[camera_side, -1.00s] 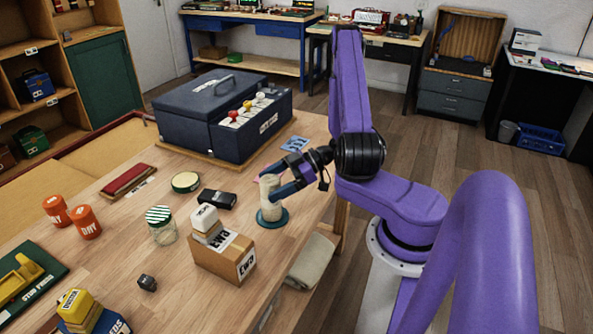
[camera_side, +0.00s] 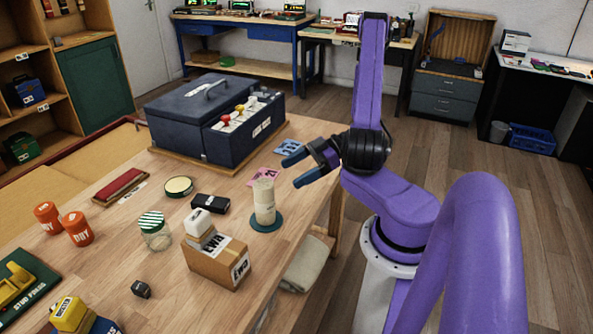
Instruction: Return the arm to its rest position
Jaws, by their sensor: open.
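My gripper (camera_side: 297,170) is open and empty. It is in the air near the right edge of the wooden table, above and to the right of a pale bottle-like cylinder (camera_side: 264,203). The cylinder stands upright on a round teal coaster (camera_side: 266,221), apart from the fingers. My purple arm is folded, with its elbow high behind the gripper.
A dark blue case (camera_side: 190,110) stands at the back of the table. A cardboard box (camera_side: 216,262), a striped-lid jar (camera_side: 154,231), a black box (camera_side: 210,203) and orange tubs (camera_side: 77,227) stand further left. Pink (camera_side: 263,177) and blue cards (camera_side: 287,147) lie near the gripper.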

